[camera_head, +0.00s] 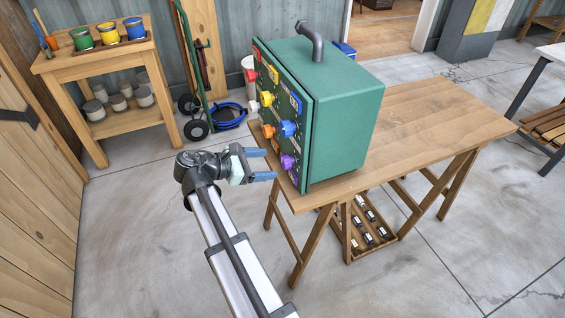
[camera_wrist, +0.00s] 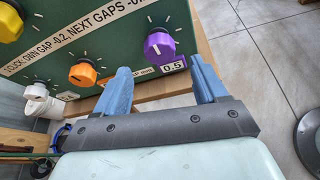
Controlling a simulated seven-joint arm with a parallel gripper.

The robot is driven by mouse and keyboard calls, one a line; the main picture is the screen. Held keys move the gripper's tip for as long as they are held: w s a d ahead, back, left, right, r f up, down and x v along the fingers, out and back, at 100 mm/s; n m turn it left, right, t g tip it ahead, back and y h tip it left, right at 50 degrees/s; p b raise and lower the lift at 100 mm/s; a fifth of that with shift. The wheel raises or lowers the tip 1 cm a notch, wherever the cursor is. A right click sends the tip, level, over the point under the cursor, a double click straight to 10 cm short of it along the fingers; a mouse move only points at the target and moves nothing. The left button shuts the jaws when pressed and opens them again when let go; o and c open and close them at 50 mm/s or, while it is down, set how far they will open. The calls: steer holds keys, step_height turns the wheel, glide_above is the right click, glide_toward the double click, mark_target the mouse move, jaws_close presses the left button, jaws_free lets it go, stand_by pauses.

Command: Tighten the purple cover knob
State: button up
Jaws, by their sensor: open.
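The purple cover knob (camera_head: 287,162) is low on the front panel of the green cabinet (camera_head: 345,125), at its near corner. In the wrist view the purple knob (camera_wrist: 159,47) has a white pointer mark and a label reading 0.5 beneath it. My gripper (camera_head: 266,164) is open and empty, its two blue fingers pointing at the panel near the knob. I see no contact.
Orange (camera_wrist: 83,73), white (camera_wrist: 36,92) and yellow (camera_wrist: 9,22) knobs sit left of the purple one. A blue knob (camera_head: 288,128) is above it. The cabinet stands on a wooden table (camera_head: 420,115). Free floor lies left of my arm.

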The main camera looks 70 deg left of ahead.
mark_target(282, 163)
steer(key=x, duration=0.6)
steer(key=shift+w+f, duration=0.15)
steer(key=shift+w, duration=0.2)
steer(key=shift+c, duration=0.2)
steer(key=c, duration=1)
